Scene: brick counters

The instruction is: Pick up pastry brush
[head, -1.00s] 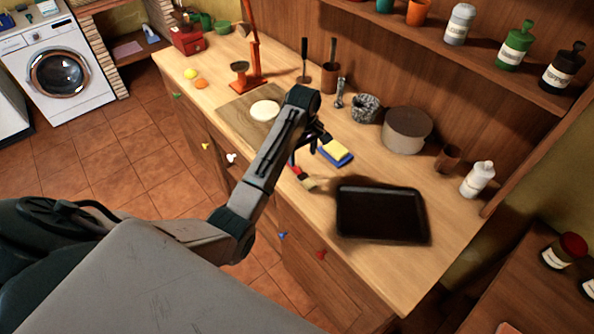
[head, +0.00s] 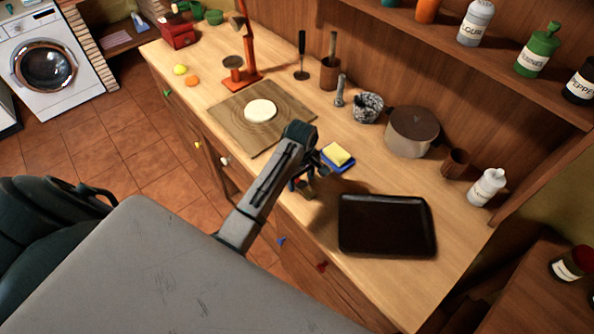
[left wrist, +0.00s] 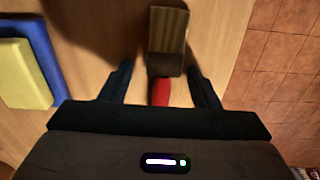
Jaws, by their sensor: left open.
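The pastry brush (left wrist: 167,45) shows in the left wrist view with a brownish head and a red handle; the handle's lower part is hidden by my gripper. In the head view only a small part of the brush (head: 306,195) shows beneath my left gripper (head: 308,178), on the counter's front edge area. In the left wrist view my left gripper (left wrist: 163,84) is open, with one finger on each side of the brush and gaps beside it. Whether the fingers are level with the handle is hard to tell. My right gripper is in neither view.
A black baking tray (head: 345,248) lies to the right of the gripper. A yellow sponge on a blue base (head: 343,166) is just behind it. A wooden board (head: 225,118) with a pale dough disc (head: 260,111) lies to the left. A lidded pot (head: 410,135) stands farther back.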

